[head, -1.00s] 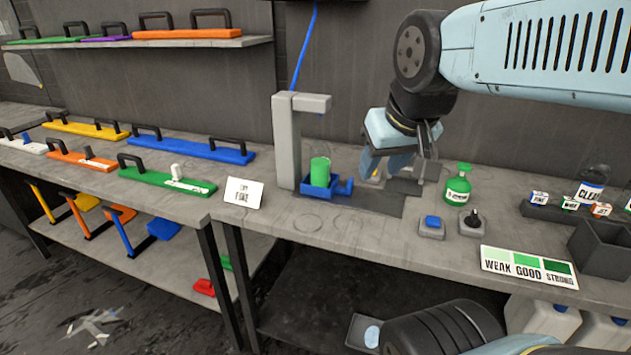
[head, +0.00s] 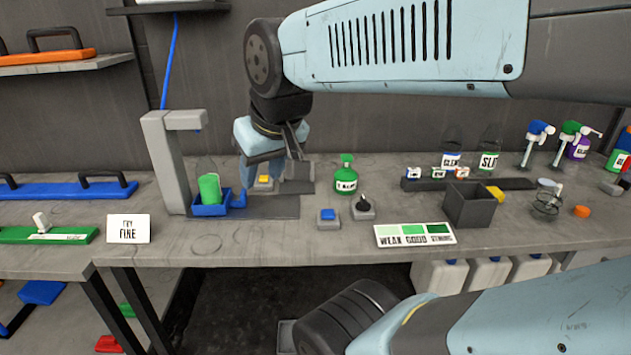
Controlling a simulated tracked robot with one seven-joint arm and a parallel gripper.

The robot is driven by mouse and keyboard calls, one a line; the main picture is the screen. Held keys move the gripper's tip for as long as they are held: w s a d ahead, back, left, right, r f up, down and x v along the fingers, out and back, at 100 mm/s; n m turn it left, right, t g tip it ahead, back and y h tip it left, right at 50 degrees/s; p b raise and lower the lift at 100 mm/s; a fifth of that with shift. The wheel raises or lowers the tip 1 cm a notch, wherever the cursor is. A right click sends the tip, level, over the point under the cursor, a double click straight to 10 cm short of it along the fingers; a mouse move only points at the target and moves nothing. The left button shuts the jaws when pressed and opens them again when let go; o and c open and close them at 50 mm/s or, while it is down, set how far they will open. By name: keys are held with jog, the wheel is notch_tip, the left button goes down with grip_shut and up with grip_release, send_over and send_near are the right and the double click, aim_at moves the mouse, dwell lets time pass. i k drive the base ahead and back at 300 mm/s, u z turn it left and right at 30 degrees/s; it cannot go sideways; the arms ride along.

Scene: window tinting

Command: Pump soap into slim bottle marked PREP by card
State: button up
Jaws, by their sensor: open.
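A small round green bottle (head: 345,181) with a green pump-like top and a white label stands on the bench; its label is too small to read for sure. A clear slim container with green content (head: 209,188) stands in a blue holder (head: 211,208) beneath a grey dispenser arm (head: 172,150). I cannot read PREP on any bottle. The white card (head: 128,228) reads "TRY FINE". A second card (head: 414,235) shows WEAK, GOOD and STRONG greens. My gripper (head: 279,160) is open and empty, above the bench between the blue holder and the green bottle.
A blue button (head: 328,218) and a dark knob (head: 363,207) sit in front of the green bottle. Labelled clear bottles (head: 488,153), an empty grey bin (head: 470,205) and pump heads (head: 538,140) stand to the right. Bench front is mostly clear.

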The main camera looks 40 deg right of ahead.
aim_at(346, 159)
jog(key=z, duration=1.15)
